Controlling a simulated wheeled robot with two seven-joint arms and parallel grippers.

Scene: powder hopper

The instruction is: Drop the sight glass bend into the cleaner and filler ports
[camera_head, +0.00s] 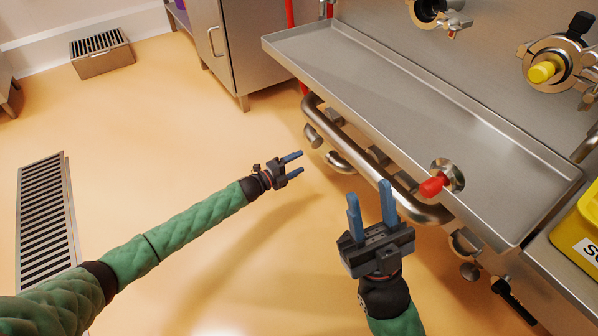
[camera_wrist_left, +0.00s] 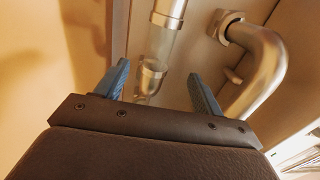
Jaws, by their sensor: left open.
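My left gripper (camera_head: 300,162) is open and empty over the floor, left of the steel tray's underside. A bent steel pipe (camera_head: 372,168) runs below the tray's front edge, with short stubs (camera_head: 340,162) under it; I cannot tell which is the sight glass bend or which are the ports. In the left wrist view, a pale, partly clear tube (camera_wrist_left: 160,46) with a metal end stands beyond and between the fingers (camera_wrist_left: 163,85), apart from them. A bent steel pipe (camera_wrist_left: 268,68) with a nut is at its right. My right gripper (camera_head: 371,200) is open with nothing between its fingers, in front of the tray.
The steel tray (camera_head: 400,105) slopes across the right, with a red knob (camera_head: 433,186) near its front edge. A yellow-plugged fitting (camera_head: 543,71) is on the back panel and a yellow box (camera_head: 580,240) at far right. A cabinet (camera_head: 240,50) stands behind.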

